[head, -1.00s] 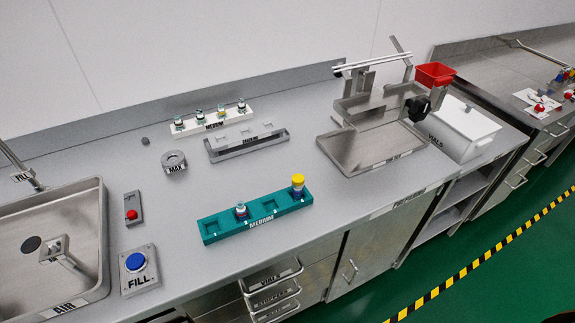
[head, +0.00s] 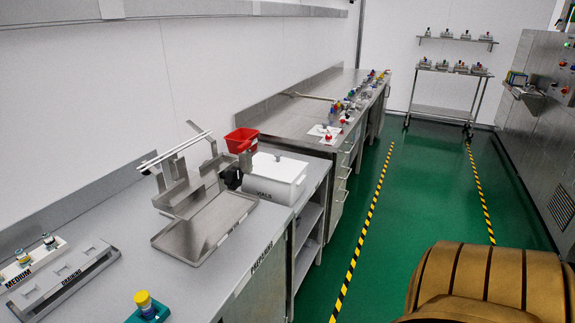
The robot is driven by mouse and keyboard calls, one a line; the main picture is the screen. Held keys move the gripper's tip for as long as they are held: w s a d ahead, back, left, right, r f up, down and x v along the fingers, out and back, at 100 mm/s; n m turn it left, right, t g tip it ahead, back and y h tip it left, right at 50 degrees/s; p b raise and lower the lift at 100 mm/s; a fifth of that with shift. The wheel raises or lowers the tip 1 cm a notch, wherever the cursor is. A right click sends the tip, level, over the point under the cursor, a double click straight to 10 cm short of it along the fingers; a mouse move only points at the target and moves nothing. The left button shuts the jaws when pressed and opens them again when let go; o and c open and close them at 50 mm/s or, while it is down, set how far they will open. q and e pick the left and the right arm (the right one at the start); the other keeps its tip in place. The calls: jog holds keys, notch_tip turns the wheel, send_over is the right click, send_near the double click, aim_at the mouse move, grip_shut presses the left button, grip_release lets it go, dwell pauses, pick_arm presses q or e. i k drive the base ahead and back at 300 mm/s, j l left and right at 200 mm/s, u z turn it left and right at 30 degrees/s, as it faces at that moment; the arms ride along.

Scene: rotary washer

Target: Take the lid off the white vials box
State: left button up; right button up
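The white vials box (head: 273,178) stands at the right end of the near steel counter in the head view. Its label reads VIALS on the front. Its white lid (head: 276,166) lies on top and looks closed, with a small knob-like handle. Neither of my grippers shows in the head view.
A steel fixture with a tray (head: 205,225) stands just left of the box. A red bin (head: 242,140) is behind it. A teal rack with a yellow-capped vial (head: 144,303) is at the front left. Open green floor (head: 337,218) lies right of the counter.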

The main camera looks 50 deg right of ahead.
aim_at(276, 168)
jog(key=z, duration=1.6)
jog(key=u, duration=0.95)
jog(key=i+l+u, duration=0.1)
jog(key=l+u, duration=1.5)
jog(key=k, duration=0.05)
